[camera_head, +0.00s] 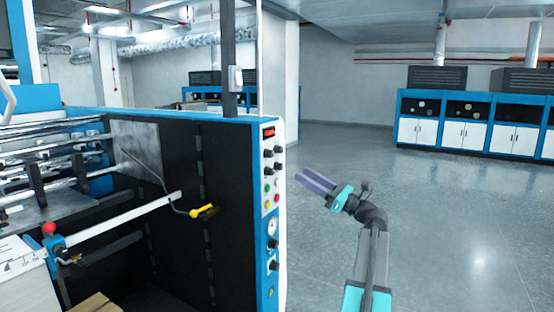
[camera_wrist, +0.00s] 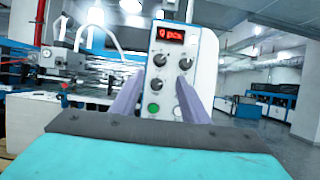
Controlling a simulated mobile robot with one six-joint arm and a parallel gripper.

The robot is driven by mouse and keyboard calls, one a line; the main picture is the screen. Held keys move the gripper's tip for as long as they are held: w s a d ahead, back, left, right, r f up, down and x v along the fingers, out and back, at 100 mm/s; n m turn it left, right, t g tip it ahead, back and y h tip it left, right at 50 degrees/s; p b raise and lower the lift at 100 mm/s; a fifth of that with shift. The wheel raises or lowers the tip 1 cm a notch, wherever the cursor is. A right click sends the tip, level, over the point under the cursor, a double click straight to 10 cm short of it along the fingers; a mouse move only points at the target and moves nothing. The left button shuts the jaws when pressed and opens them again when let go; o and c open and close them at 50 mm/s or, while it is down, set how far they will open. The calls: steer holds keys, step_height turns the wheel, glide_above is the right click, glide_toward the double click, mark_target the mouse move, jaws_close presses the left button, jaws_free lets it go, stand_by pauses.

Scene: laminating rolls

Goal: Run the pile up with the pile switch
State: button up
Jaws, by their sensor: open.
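A white control panel (camera_head: 274,208) edged in blue stands on the machine's end, with a red display (camera_head: 268,132), black knobs (camera_head: 279,149), coloured buttons and a gauge. I cannot read which control is the pile switch. In the wrist view the panel (camera_wrist: 205,58) faces me, with the display (camera_wrist: 169,34), several knobs (camera_wrist: 185,64) and a green button (camera_wrist: 153,107). My gripper (camera_head: 302,181) is open and empty, right of the panel and pointing toward it, apparently apart from it. Its fingers (camera_wrist: 157,92) hide the panel's lower part. A white paper pile (camera_head: 27,278) shows at lower left.
A yellow-handled crank (camera_head: 203,211) and a pale bar (camera_head: 120,219) stick out over the machine's dark opening. A red knob (camera_head: 49,228) stands by the pile. Open grey floor (camera_head: 440,220) lies to the right. Blue and white cabinets (camera_head: 445,120) line the back.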

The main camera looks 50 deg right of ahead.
mark_target(272, 156)
steer(key=p+x, duration=0.4)
steer(key=x, duration=0.9)
steer(key=shift+a+f, duration=0.1)
jaws_close()
